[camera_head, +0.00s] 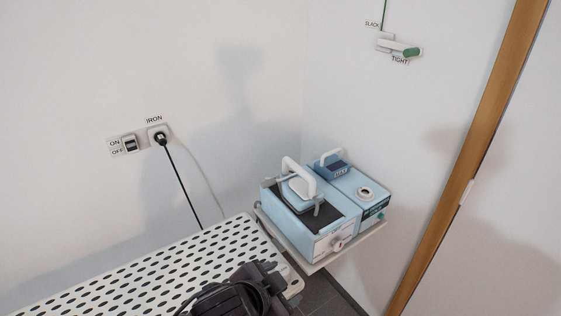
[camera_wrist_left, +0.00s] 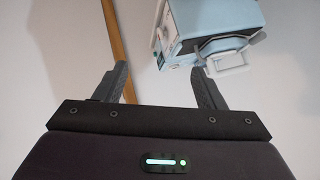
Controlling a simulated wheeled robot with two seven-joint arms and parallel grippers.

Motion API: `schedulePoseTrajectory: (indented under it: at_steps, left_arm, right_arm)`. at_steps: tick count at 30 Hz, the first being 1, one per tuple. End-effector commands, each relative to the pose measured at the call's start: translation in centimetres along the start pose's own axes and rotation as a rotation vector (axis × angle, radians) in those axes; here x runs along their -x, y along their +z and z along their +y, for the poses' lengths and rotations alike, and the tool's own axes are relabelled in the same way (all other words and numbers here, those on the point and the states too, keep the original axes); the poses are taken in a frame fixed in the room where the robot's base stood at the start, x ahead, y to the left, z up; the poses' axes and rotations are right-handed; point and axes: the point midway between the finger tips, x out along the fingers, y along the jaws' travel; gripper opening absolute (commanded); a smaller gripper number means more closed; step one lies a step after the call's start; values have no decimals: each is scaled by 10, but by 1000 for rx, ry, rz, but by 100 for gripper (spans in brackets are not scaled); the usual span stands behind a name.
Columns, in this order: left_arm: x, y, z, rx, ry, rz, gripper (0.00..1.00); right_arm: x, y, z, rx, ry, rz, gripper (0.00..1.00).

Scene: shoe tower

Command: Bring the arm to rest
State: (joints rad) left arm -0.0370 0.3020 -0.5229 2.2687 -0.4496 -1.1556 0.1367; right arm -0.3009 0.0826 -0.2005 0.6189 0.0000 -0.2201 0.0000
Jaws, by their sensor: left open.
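My left gripper (camera_head: 272,268) shows at the bottom of the head view, over the right end of the white perforated board (camera_head: 232,236). In the left wrist view my left gripper (camera_wrist_left: 161,78) has its two dark fingers wide apart, with nothing between them. My right gripper is in neither view.
A light-blue iron station (camera_head: 312,215) with a white handle and a second blue unit (camera_head: 362,207) stand on a shelf (camera_head: 352,248) right of the board. A black plug and cord (camera_head: 180,180) hang from the wall socket. A wooden post (camera_head: 462,175) rises at right.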

Motion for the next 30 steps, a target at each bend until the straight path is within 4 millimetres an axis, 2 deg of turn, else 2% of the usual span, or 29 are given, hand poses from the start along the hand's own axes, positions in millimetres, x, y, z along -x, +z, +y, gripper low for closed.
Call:
schedulePoseTrajectory:
  at_steps: [1, 3, 9, 18, 26, 30]
  left_arm:
    - [8, 24, -8, 112, -22, -67, 64]
    - [19, 56, -18, 241, -56, -159, 64]
    - [52, 135, -25, 507, -105, -379, 64]
    - [104, 216, -10, 775, -133, -629, 64]
    - [39, 262, 5, 766, -117, -647, 64]
    - [4, 296, 20, 765, -106, -662, 64]
  right_arm:
    - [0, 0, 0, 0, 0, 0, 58]
    - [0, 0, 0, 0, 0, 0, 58]
    - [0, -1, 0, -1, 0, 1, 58]
    - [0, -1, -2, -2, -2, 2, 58]
    - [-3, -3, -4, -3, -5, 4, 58]
    - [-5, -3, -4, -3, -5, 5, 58]
